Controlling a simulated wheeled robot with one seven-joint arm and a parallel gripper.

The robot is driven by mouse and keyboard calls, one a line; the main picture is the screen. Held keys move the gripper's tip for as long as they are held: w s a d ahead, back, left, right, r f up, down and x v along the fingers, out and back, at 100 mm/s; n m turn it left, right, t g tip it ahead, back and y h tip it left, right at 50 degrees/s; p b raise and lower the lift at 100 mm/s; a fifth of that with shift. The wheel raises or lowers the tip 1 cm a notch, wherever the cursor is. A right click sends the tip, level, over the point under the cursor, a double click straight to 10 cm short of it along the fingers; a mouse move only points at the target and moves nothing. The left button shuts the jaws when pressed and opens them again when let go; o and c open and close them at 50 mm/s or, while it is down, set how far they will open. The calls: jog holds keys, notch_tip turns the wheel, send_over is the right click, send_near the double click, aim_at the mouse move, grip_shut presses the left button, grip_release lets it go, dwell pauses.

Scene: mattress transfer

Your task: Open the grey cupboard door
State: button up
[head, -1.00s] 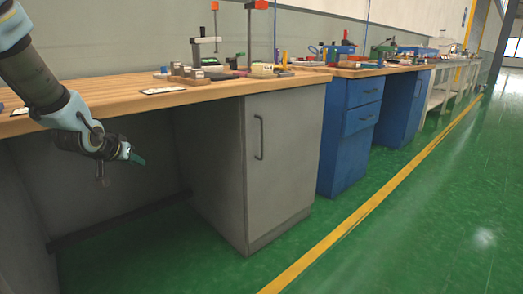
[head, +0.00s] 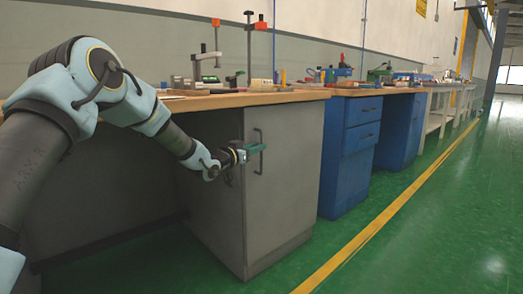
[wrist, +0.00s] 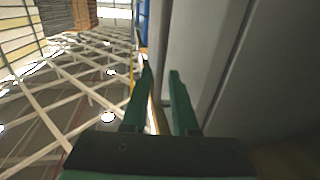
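The grey cupboard (head: 285,200) stands under the wooden bench, and its door looks closed. A dark upright bar handle (head: 259,160) is on the door's left side. My gripper (head: 256,148) is at the handle's height and overlaps its upper part in the head view. Its green fingers point right. In the wrist view, the two fingers (wrist: 160,78) are apart with a gap between them, and a grey panel (wrist: 190,40) lies just beyond and to the right. I cannot tell whether the fingers touch the handle or have it between them.
The wooden benchtop (head: 215,101) above my gripper carries tools and clamp stands. A blue drawer cabinet (head: 345,170) stands to the right. The green floor (head: 420,230) in front is clear, with a yellow line (head: 370,228).

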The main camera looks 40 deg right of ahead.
jog(key=shift+w+d, duration=0.15)
jog(key=shift+d, duration=0.6)
jog(key=shift+w+d, duration=0.1)
jog(key=shift+d, duration=0.6)
grip_shut()
dwell(0.4)
